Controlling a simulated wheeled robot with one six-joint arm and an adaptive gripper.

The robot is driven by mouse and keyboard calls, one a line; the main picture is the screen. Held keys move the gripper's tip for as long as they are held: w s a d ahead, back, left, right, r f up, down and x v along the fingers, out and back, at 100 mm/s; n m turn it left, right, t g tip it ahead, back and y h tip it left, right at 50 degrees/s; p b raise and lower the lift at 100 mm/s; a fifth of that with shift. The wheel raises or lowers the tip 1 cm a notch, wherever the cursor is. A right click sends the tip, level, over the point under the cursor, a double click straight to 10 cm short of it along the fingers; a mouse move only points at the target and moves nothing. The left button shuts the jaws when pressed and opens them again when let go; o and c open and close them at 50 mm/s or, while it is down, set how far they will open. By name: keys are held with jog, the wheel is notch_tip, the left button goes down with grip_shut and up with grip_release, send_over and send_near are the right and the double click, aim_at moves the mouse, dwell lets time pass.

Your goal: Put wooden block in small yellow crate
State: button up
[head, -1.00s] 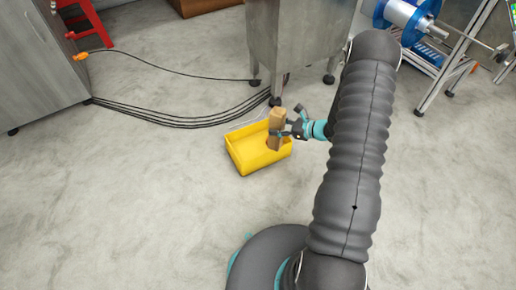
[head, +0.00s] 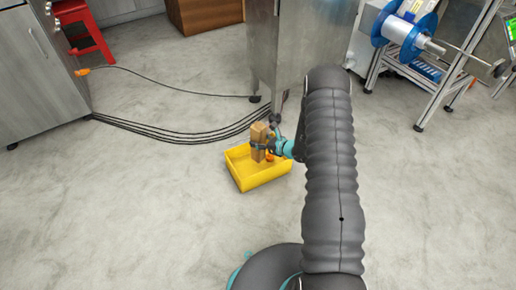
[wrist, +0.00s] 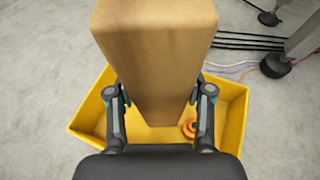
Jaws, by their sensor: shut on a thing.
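The wooden block (head: 259,140) is light brown and stands upright in my gripper (head: 268,147), over the small yellow crate (head: 262,178) in the head view. In the wrist view, both fingers of my gripper (wrist: 160,112) are shut on the sides of the block (wrist: 155,50). The yellow crate (wrist: 238,115) spreads around and below the block there. The block hides much of the crate's floor, and I cannot tell whether its lower end touches it. A small orange thing (wrist: 189,128) lies inside the crate.
Black cables (head: 180,132) run along the floor behind the crate to a grey metal cabinet (head: 300,50). A red stool (head: 85,25) and a grey cabinet (head: 40,65) are at the left. A reel stand (head: 440,70) is at the right. The floor in front is clear.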

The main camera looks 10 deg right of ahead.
jog(key=shift+w+a+f, duration=0.1)
jog(key=shift+a+f, duration=0.05)
jog(key=shift+a, duration=0.05)
jog(key=shift+f, duration=1.9)
jog(key=shift+f+b, duration=0.25)
jog(key=shift+b, duration=0.2)
jog(key=o, duration=1.4)
jog(key=shift+r, duration=0.1)
